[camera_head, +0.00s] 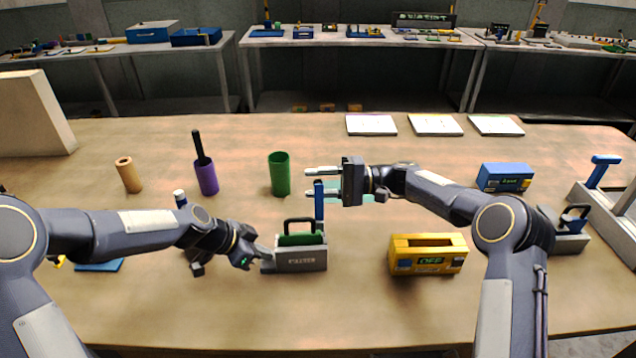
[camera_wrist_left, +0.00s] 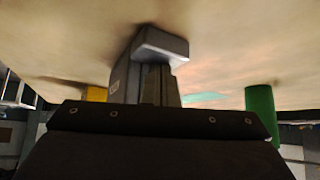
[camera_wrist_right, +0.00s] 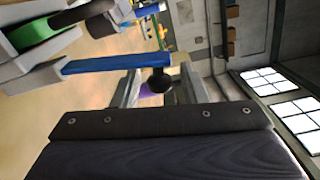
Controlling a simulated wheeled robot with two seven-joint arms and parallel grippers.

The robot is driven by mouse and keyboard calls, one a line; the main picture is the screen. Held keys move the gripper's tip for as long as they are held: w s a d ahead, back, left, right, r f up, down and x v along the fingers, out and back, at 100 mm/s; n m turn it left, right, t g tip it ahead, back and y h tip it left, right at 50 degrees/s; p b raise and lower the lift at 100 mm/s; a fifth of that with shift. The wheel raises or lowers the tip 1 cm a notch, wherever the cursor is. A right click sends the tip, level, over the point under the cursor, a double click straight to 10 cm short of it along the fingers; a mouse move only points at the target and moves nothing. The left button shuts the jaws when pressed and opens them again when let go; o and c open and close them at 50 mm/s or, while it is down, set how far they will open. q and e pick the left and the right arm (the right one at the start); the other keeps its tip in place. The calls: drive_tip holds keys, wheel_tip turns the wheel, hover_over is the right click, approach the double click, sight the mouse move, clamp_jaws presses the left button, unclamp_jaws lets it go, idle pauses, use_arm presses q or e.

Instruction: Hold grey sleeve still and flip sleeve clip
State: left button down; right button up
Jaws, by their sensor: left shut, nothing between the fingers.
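The grey sleeve (camera_head: 301,260) stands on the table, with a green block (camera_head: 301,240) and a dark loop handle (camera_head: 300,226) at its top. A blue sleeve clip (camera_head: 319,207) stands upright at its right rear. My left gripper (camera_head: 264,262) is shut and empty at the sleeve's left end; I cannot tell whether it touches. Its fingers (camera_wrist_left: 160,84) look closed in the left wrist view. My right gripper (camera_head: 308,185) is open, fingers pointing left, near the clip's upper end. In the right wrist view the blue clip (camera_wrist_right: 115,64) runs across just beyond the parted fingertips.
A yellow box (camera_head: 428,262) reading OFF stands right of the sleeve. Behind are a green cylinder (camera_head: 280,175), a purple cup (camera_head: 207,180) with a black stick, and a tan tube (camera_head: 129,175). A blue box (camera_head: 504,178) sits at the right. The front table is clear.

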sight(320, 196)
clamp_jaws()
drive_tip(key=shift+s, duration=0.1)
drive_tip(key=s+n, duration=0.2)
drive_tip(key=n, duration=0.1)
drive_tip(key=shift+d+r, duration=0.15)
drive_tip(key=shift+r, duration=0.25)
drive_tip(key=s+n, duration=0.3)
drive_tip(key=n, duration=0.1)
drive_tip(key=shift+s+n, duration=0.2)
drive_tip(key=shift+n, duration=0.2)
drive_tip(key=shift+s+d+f+n, duration=0.1)
drive_tip(key=shift+s+f+n, duration=0.35)
drive_tip(key=shift+n, duration=0.8)
drive_tip(key=shift+s+f+n, duration=0.15)
drive_tip(key=shift+s+n, duration=0.65)
drive_tip(key=shift+n, duration=0.5)
drive_tip(key=shift+s+d+f+n, duration=0.1)
drive_tip(key=shift+s+f+n, duration=0.35)
drive_tip(key=shift+n, duration=0.8)
drive_tip(key=shift+s+r, duration=0.15)
